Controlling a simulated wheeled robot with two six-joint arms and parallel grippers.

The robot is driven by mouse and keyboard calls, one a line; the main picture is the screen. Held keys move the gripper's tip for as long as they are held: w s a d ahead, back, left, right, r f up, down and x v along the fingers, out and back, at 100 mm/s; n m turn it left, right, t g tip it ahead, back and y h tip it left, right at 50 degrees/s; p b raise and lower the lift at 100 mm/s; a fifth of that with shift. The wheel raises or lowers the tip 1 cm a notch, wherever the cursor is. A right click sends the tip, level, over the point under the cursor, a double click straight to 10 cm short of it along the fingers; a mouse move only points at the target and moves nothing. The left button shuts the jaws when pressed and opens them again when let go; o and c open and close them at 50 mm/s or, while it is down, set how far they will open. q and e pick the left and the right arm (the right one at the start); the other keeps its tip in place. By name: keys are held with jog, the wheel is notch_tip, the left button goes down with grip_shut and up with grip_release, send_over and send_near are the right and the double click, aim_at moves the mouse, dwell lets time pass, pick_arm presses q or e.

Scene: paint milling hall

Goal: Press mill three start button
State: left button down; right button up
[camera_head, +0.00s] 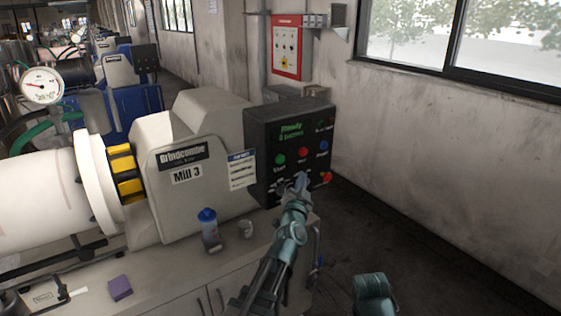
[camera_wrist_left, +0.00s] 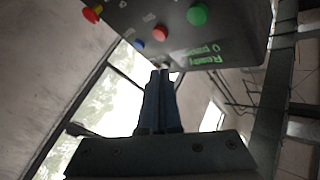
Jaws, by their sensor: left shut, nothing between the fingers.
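The mill three control panel (camera_head: 262,135) is a dark box at the right end of the machine labelled Mill 3 (camera_head: 187,174). Its green button (camera_head: 280,159) is at left, a red button (camera_head: 303,152) in the middle and a blue button (camera_head: 323,145) at right. My left gripper (camera_head: 301,180) is shut and empty, in front of the panel, below the red button in the head view. The wrist view shows the panel upside down, with the green button (camera_wrist_left: 197,14) beyond and to the right of the shut fingertips (camera_wrist_left: 160,73). No button contact is visible.
A red-and-yellow knob (camera_head: 326,177) sits low on the panel's right. A red wall box (camera_head: 287,47) hangs behind. The floor at right looks clear.

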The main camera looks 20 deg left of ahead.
aim_at(285, 159)
pick_arm(q)
jog(key=shift+w+a, duration=0.9)
jog(key=shift+a, duration=0.25)
jog(key=shift+w+a, duration=0.95)
jog(key=shift+a, duration=0.2)
jog(key=shift+w+a, duration=0.9)
jog(key=shift+a, duration=0.25)
jog(key=shift+w+a, duration=0.25)
jog(key=shift+a, duration=0.1)
jog(key=shift+w+a, duration=0.3)
jog(key=shift+a, duration=0.05)
dwell(0.4)
jog(key=shift+s, duration=0.1)
jog(key=shift+s+d, duration=0.45)
jog(key=shift+d, duration=0.25)
dwell(0.3)
